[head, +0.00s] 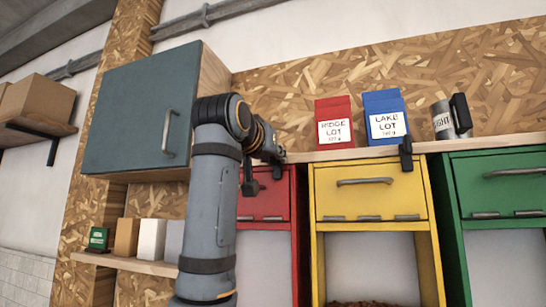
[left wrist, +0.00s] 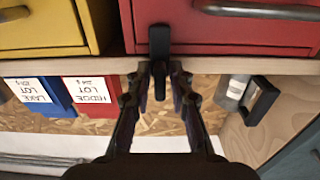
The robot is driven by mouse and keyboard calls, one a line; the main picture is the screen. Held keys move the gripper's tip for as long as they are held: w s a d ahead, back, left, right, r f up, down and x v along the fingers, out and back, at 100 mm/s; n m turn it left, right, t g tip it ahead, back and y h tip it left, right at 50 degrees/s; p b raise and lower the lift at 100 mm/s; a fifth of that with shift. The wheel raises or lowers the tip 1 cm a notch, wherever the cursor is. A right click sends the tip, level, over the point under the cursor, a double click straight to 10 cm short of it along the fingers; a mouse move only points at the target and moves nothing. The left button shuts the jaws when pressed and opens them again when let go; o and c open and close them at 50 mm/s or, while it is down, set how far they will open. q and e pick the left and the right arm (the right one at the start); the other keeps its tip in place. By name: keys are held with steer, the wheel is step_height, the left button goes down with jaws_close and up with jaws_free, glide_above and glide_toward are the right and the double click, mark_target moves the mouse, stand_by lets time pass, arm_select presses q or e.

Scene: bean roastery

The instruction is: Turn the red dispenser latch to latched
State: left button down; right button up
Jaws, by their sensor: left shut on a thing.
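The red dispenser (head: 283,205) is left of the yellow one in the head view, partly hidden behind my left arm. In the left wrist view, which looks upside down, its red front (left wrist: 240,35) fills the upper right. The black latch (left wrist: 158,42) sits at the edge of the red dispenser, by the wooden shelf edge, lying along the finger direction in that view. My left gripper (left wrist: 159,80) has its fingers on both sides of the latch and is shut on it. In the head view my left gripper (head: 268,152) is at the red dispenser's top. My right gripper is not in view.
The yellow dispenser (head: 330,203) with its own black latch (head: 405,153) and the green dispenser (head: 500,195) stand to the right. Red (head: 333,108) and blue (head: 382,103) bags and a canister (head: 442,122) stand above. A blue-grey cabinet door (head: 135,115) is left of my arm.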

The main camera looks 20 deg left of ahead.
arm_select(q)
steer(key=c, duration=1.4)
jaws_free()
steer(key=s, duration=1.1)
steer(key=shift+s+a, duration=0.15)
steer(key=shift+s, duration=0.25)
steer(key=shift+f, duration=0.1)
